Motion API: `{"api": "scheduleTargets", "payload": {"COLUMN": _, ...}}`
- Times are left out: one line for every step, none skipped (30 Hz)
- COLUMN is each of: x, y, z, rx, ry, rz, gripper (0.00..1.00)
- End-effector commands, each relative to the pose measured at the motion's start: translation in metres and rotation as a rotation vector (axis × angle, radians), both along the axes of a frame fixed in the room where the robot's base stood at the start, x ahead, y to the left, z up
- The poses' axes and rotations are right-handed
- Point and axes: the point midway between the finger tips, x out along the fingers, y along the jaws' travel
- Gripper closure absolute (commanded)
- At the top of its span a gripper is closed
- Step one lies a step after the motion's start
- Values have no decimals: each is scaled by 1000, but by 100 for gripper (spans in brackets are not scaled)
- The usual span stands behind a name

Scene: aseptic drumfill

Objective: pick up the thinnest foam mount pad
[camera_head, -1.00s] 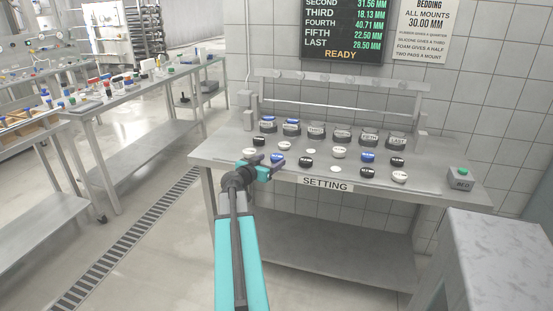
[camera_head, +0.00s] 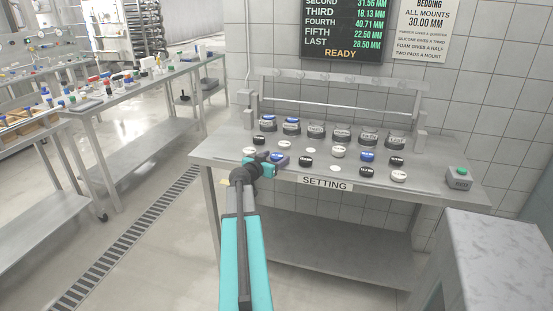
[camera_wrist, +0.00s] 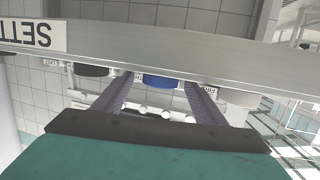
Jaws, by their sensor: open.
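Small round pads in white, black and blue stand on the steel table marked SETTING. Several are white: one pad (camera_head: 338,152) is mid-table, one (camera_head: 399,176) is at the front right, and two look very flat, one (camera_head: 310,150) and another (camera_head: 336,168). Their lettering is too small to read, so I cannot tell which is the thinnest foam pad. My gripper (camera_head: 268,159) is open and empty at the table's front left edge. In the wrist view, a blue pad (camera_wrist: 158,81) shows between the apart fingers.
A row of labelled black and blue-topped stations (camera_head: 342,132) runs along the back, under a steel rack (camera_head: 340,80). A box with a green button (camera_head: 460,178) is at the right end. A grey cabinet (camera_head: 500,250) stands at the front right.

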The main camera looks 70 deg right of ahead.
Motion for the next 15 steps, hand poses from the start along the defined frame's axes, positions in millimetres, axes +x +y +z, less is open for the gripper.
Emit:
{"api": "scheduleTargets", "payload": {"x": 0, "y": 0, "z": 0, "rx": 0, "ry": 0, "rz": 0, "gripper": 35}}
{"api": "scheduleTargets", "payload": {"x": 0, "y": 0, "z": 0, "rx": 0, "ry": 0, "rz": 0, "gripper": 37}}
{"api": "scheduleTargets", "payload": {"x": 0, "y": 0, "z": 0, "rx": 0, "ry": 0, "rz": 0, "gripper": 44}}
{"api": "scheduleTargets", "payload": {"x": 0, "y": 0, "z": 0, "rx": 0, "ry": 0, "rz": 0, "gripper": 49}}
{"api": "scheduleTargets", "payload": {"x": 0, "y": 0, "z": 0, "rx": 0, "ry": 0, "rz": 0, "gripper": 54}}
{"api": "scheduleTargets", "payload": {"x": 0, "y": 0, "z": 0, "rx": 0, "ry": 0, "rz": 0, "gripper": 60}}
{"api": "scheduleTargets", "payload": {"x": 0, "y": 0, "z": 0, "rx": 0, "ry": 0, "rz": 0, "gripper": 66}}
{"api": "scheduleTargets", "payload": {"x": 0, "y": 0, "z": 0, "rx": 0, "ry": 0, "rz": 0, "gripper": 71}}
{"api": "scheduleTargets", "payload": {"x": 0, "y": 0, "z": 0, "rx": 0, "ry": 0, "rz": 0, "gripper": 77}}
{"api": "scheduleTargets", "payload": {"x": 0, "y": 0, "z": 0, "rx": 0, "ry": 0, "rz": 0, "gripper": 78}}
{"api": "scheduleTargets", "payload": {"x": 0, "y": 0, "z": 0, "rx": 0, "ry": 0, "rz": 0, "gripper": 78}}
{"api": "scheduleTargets", "payload": {"x": 0, "y": 0, "z": 0, "rx": 0, "ry": 0, "rz": 0, "gripper": 79}}
{"api": "scheduleTargets", "payload": {"x": 0, "y": 0, "z": 0, "rx": 0, "ry": 0, "rz": 0, "gripper": 79}}
{"api": "scheduleTargets", "payload": {"x": 0, "y": 0, "z": 0, "rx": 0, "ry": 0, "rz": 0, "gripper": 79}}
{"api": "scheduleTargets", "payload": {"x": 0, "y": 0, "z": 0, "rx": 0, "ry": 0, "rz": 0, "gripper": 79}}
